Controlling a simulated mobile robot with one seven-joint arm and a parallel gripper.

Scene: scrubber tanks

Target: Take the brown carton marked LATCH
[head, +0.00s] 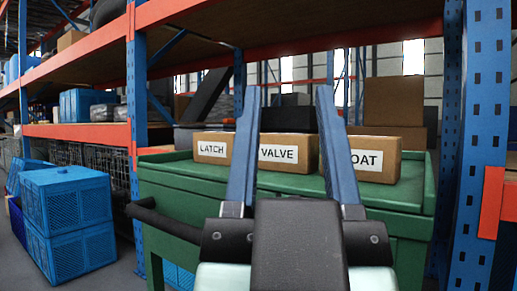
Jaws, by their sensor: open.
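The brown carton marked LATCH (211,147) stands on the left of a green cart top (165,172), its white label facing me. Beside it to the right is a brown carton marked VALVE (290,152). Farther right is a third brown carton (388,158), its label partly hidden and reading "OAT". My gripper (288,92) is open and empty, its two blue fingers pointing up and forward in front of the cartons. The left finger covers the gap between the LATCH and VALVE cartons. The right finger covers part of the third carton.
Blue rack uprights stand left (138,80) and right (482,130), with an orange beam (290,12) overhead. The cart's black handle (163,222) juts out at left. Blue crates (68,215) are stacked on the floor. A larger carton (393,100) stands behind.

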